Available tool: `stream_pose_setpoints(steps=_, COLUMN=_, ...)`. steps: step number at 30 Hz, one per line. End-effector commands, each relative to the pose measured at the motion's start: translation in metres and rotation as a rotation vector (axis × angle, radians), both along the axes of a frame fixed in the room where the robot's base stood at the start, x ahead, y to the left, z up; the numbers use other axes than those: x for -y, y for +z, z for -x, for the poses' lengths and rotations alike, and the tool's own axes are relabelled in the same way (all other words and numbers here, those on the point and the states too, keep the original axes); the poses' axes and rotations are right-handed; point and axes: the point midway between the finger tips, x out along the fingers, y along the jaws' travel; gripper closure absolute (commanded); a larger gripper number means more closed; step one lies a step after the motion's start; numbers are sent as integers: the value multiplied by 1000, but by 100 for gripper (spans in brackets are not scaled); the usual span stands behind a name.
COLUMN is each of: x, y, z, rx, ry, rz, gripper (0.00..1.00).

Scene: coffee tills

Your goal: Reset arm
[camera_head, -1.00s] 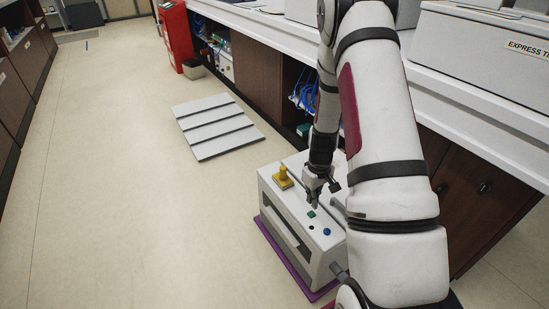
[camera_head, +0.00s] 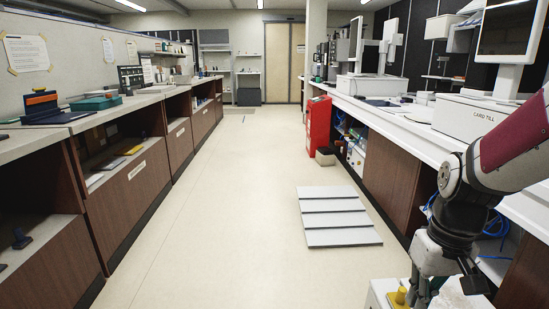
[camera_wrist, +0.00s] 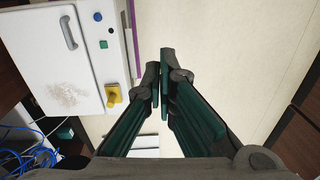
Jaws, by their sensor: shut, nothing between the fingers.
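My gripper (camera_head: 420,291) is at the lower right of the head view, at the end of my bent arm. In the wrist view its two dark green-padded fingers (camera_wrist: 160,84) are shut with nothing between them. A white box with a yellow knob (camera_head: 400,296) shows at the bottom edge of the head view, beside and below my gripper. In the wrist view the white box (camera_wrist: 60,75) is at the left, with a grey handle, a yellow knob (camera_wrist: 113,96), and green, black and blue buttons. The fingers are apart from it.
Grey slatted panel (camera_head: 337,231) lies on the floor ahead. Left counters (camera_head: 128,190) line the aisle. The middle floor is clear.

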Motion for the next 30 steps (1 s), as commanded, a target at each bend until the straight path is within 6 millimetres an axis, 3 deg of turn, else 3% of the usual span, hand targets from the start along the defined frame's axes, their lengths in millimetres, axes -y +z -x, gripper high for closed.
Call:
stream_pose_setpoints(steps=1, x=-10, y=15, z=14, rx=7, ry=3, rz=2, gripper=100)
stream_pose_setpoints(steps=6, x=-36, y=50, z=64, rx=2, ry=-4, rz=9, gripper=100)
stream_pose_setpoints(steps=15, x=-62, y=81, z=154, rx=-5, ry=-26, rz=34, gripper=100)
stream_pose_setpoints(steps=26, x=-69, y=84, z=220, rx=-8, ry=-53, rz=62, gripper=100)
stream_pose_setpoints(steps=30, x=-68, y=108, z=213, rx=6, ry=-54, rz=61, gripper=100)
